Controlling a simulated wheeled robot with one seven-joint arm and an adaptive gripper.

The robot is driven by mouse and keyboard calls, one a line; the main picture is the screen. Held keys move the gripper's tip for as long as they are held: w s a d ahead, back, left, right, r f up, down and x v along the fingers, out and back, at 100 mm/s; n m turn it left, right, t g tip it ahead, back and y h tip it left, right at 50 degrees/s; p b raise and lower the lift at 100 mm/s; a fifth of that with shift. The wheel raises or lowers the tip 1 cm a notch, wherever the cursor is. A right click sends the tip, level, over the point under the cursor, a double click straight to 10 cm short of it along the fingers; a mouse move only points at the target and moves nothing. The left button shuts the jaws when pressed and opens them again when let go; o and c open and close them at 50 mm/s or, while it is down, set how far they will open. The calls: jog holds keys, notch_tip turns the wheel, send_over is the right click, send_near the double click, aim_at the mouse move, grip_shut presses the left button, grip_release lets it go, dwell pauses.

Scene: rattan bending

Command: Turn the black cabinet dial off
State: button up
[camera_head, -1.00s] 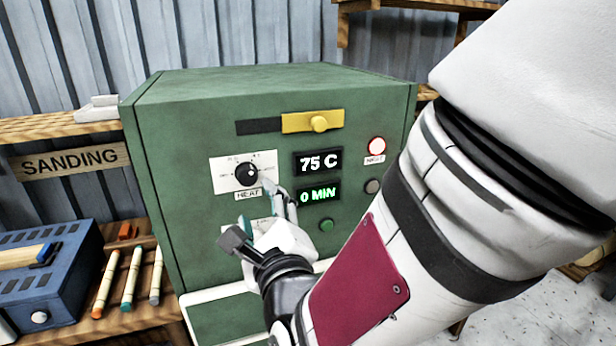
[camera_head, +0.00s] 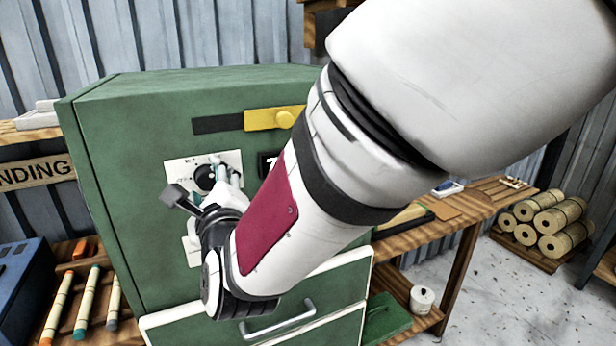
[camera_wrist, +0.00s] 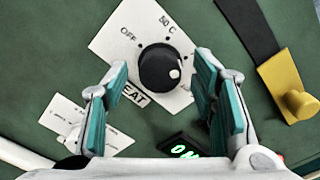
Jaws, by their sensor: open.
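The black heat dial (camera_wrist: 157,66) sits on a white plate (camera_wrist: 112,48) on the green cabinet (camera_head: 130,150). In the wrist view its white mark points away from the printed OFF, past 50 C. My gripper (camera_wrist: 160,78) is open, with its teal-padded fingers on either side of the dial; I cannot tell whether they touch it. In the head view the dial (camera_head: 204,178) is partly hidden by my gripper (camera_head: 222,172).
A yellow slide knob (camera_wrist: 299,103) sticks out beside the plate. A green lit display (camera_wrist: 184,150) lies below.

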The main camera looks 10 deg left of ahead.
jog(key=shift+w+a, duration=0.25)
jog(key=shift+w, duration=0.1)
jog(key=shift+c, duration=0.2)
jog(key=c, duration=1.1)
